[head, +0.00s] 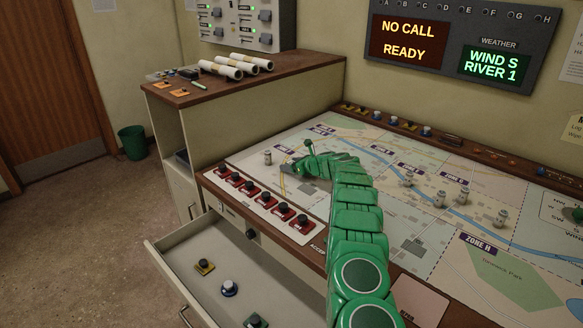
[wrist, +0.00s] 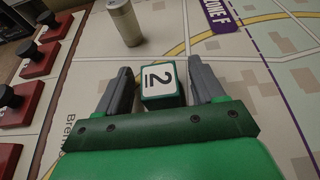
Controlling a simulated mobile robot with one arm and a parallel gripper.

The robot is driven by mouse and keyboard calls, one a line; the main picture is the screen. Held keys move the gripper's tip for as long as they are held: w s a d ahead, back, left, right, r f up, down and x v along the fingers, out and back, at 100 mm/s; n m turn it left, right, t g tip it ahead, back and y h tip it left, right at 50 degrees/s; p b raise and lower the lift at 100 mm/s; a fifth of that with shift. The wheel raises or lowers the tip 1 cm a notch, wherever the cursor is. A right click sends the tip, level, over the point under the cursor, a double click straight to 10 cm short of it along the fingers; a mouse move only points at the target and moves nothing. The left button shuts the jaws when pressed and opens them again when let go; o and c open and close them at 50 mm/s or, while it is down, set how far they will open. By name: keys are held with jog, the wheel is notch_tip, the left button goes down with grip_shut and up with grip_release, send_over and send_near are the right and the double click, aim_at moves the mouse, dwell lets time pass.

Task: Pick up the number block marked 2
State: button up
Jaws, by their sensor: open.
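The number block marked 2 (wrist: 158,84) is a small green cube with a white top face and a black 2, which appears turned in the wrist view. It sits on the map table (head: 400,170). My gripper (wrist: 160,72) is open, with one grey finger on each side of the block and a small gap visible on both sides. In the head view my gripper (head: 291,166) is low over the left part of the map, and I cannot make out the block clearly there.
A pale cylindrical piece (wrist: 124,22) stands just beyond the block; it also shows in the head view (head: 268,157). Red-based switches with black knobs (head: 248,186) line the table's left edge. An open drawer (head: 190,262) juts out below. Other pale pieces (head: 462,195) stand farther right.

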jog(key=c, duration=1)
jog(key=shift+c, duration=0.2)
jog(key=shift+r, duration=1.55)
jog(key=shift+s+r, duration=0.7)
jog(key=shift+r, duration=0.25)
jog(key=shift+s+r, duration=0.15)
jog(key=shift+s, duration=0.15)
jog(key=shift+s+d+r, duration=0.2)
jog(key=shift+s+r, duration=0.35)
jog(key=shift+r, duration=0.3)
jog(key=s+d+r, duration=0.1)
jog(key=s+r, duration=0.5)
jog(key=s, duration=0.4)
jog(key=shift+s, duration=0.4)
